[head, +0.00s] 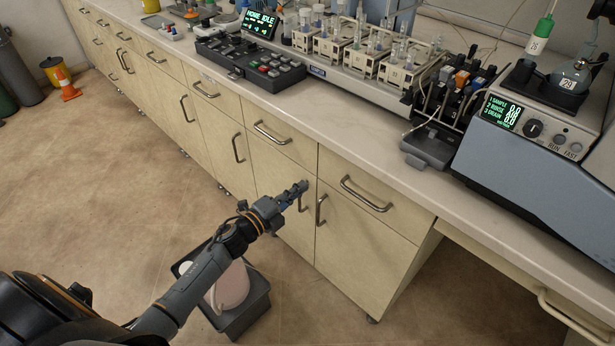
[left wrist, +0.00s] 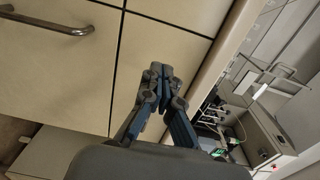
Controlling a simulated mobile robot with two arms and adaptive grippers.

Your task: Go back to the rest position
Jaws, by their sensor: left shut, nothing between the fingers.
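My left gripper (head: 299,188) is in front of the cabinet doors below the bench, and its arm comes in from the lower left. It is shut and empty, with its fingertips together. In the left wrist view my left gripper (left wrist: 157,72) shows with its fingers closed against the backdrop of the cream cabinet fronts. In the head view it overlaps the cabinet door handles, and I cannot tell how far it is from them. My right gripper is not in view.
The bench top (head: 340,108) carries a control panel (head: 250,62), racks of glassware (head: 360,55) and a grey instrument (head: 540,150). Drawer handles (head: 366,194) stick out from the cabinets. A grey bin (head: 247,318) stands under my left arm.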

